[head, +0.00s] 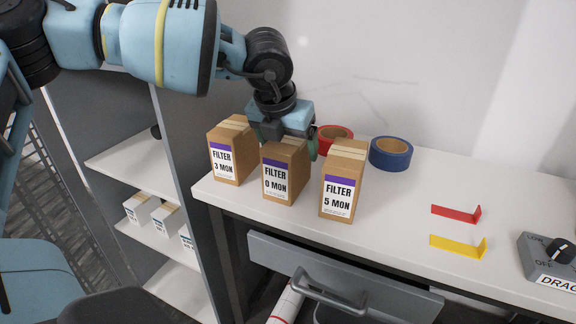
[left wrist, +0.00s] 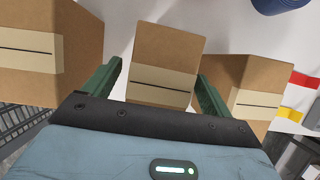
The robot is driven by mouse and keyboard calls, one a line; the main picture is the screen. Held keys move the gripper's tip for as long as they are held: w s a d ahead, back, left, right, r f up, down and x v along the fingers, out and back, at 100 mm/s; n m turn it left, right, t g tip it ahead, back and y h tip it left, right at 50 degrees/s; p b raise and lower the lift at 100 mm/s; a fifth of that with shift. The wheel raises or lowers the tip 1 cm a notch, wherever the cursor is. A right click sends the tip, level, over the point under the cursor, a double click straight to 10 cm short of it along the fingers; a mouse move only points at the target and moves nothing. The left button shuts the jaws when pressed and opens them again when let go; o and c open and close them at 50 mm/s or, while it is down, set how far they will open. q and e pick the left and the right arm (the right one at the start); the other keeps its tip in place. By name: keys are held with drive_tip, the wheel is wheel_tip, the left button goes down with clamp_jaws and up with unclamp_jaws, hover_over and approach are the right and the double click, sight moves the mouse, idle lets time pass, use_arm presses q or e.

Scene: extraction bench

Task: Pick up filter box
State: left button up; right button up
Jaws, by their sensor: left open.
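Three brown cardboard filter boxes stand upright in a row on the white bench: "FILTER 3 MON" (head: 229,158) at left, "FILTER 0 MON" (head: 282,176) in the middle and "FILTER 5 MON" (head: 341,184) at right. My left gripper (head: 285,143) points down over the middle box. In the left wrist view its green fingers (left wrist: 158,88) are open, one on each side of the middle box's taped top (left wrist: 168,55). I cannot tell whether they touch it. The 3 MON box (left wrist: 40,45) and 5 MON box (left wrist: 245,85) flank the fingers. My right gripper is not in view.
A red tape roll (head: 333,136) and a blue tape roll (head: 391,153) lie behind the boxes. Red (head: 456,213) and yellow (head: 458,243) brackets and a grey control box (head: 550,262) are at right. A drawer (head: 340,282) stands open below. Shelves (head: 150,167) are at left.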

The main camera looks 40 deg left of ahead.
use_arm(q)
drive_tip(key=shift+c, duration=0.5)
drive_tip(key=c, duration=1.4)
drive_tip(key=shift+r+p, duration=0.5)
drive_tip(key=shift+p, duration=0.3)
wheel_tip(320, 180, up, 18)
drive_tip(key=shift+f, duration=0.25)
